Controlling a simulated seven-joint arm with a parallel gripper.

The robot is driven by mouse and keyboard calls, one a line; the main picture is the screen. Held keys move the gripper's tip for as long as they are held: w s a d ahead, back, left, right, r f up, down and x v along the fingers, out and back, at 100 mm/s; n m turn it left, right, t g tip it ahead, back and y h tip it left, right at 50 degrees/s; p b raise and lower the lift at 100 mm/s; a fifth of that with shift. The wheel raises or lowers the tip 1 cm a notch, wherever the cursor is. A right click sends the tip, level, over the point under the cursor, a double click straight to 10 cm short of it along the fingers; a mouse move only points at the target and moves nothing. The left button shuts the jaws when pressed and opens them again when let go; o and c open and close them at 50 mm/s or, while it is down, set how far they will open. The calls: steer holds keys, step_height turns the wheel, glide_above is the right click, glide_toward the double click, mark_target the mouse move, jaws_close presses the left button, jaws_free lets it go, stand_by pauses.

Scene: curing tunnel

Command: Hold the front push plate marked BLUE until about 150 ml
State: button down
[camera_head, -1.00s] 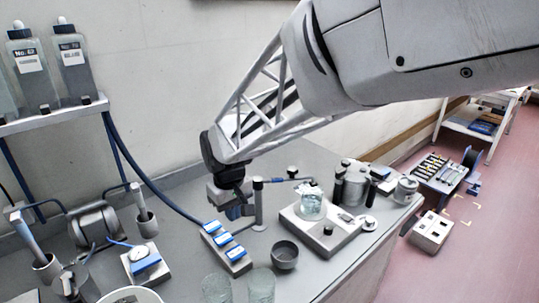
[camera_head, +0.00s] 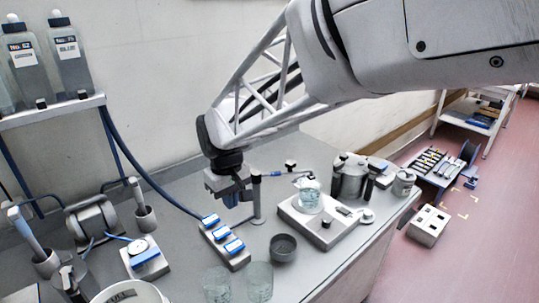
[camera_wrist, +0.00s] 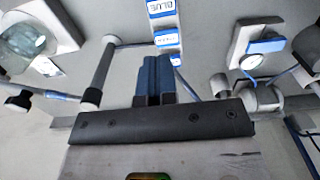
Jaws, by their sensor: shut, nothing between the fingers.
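A grey block (camera_head: 238,262) carries three blue push plates in a row on the bench. The front plate (camera_head: 234,247) is nearest the head camera; in the wrist view, the plate labelled BLUE (camera_wrist: 161,8) is farthest from my fingers. My gripper (camera_head: 231,203) is shut and empty, pointing down above the bench beside the rear end of the block. Its blue fingers (camera_wrist: 154,65) are together in the wrist view and partly cover the rear plate. A glass beaker (camera_head: 309,197) with some pale liquid stands on a flat scale-like base (camera_head: 318,232); its level cannot be read.
A post with a side spout (camera_head: 257,200) stands just right of my gripper. A dark bowl (camera_head: 283,248) and two empty-looking glasses (camera_head: 259,283) stand in front. A blue hose (camera_head: 145,183) runs to the block from the left. Dark cylinders (camera_head: 349,180) stand behind the beaker.

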mark_target(236, 246)
steer(key=shift+f, duration=0.15)
step_height(236, 246, down, 14)
steer(key=shift+r, duration=0.1)
stand_by(0.9)
steer(key=shift+s+f, duration=0.1)
steer(key=shift+f, duration=1.15)
steer(key=shift+d+f, duration=0.1)
steer(key=shift+f, duration=0.05)
steer(key=shift+s+f, duration=0.15)
steer(key=shift+s, duration=0.05)
step_height(236, 246, up, 15)
steer(key=shift+w, duration=0.35)
stand_by(0.6)
